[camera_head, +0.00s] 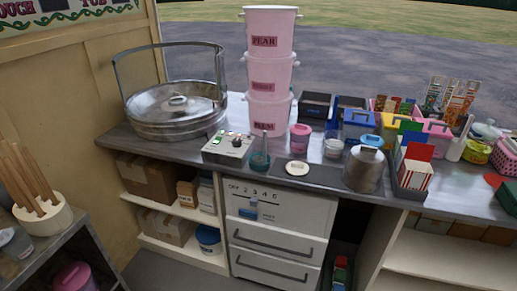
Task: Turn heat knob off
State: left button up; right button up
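No label in view reads as heat, so I cannot tell for sure which part is the heat knob. A grey control box (228,148) stands on the counter's front left part, with a lit green patch and a small dark knob-like part (236,142) on top. The knob's setting is too small to read. Below the counter, a white front panel (290,211) carries a row of marks that seems to start with OFF, followed by numbers. A small blue-grey part (249,212) sits low on its left side. Neither of my grippers is in view.
A large metal pan with a hoop (176,110) stands behind the control box. Stacked pink buckets (270,75) rise to its right. The right counter is crowded. A table with wooden sticks (30,178) is at left.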

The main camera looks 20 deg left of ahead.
aim_at(237, 143)
jog(key=i+l+u, duration=0.35)
jog(key=i+l, duration=0.15)
jog(key=i+l+u, duration=0.2)
jog(key=l, duration=0.3)
jog(key=i+l+u, duration=0.15)
jog(key=i+l, duration=0.1)
jog(key=l, duration=0.1)
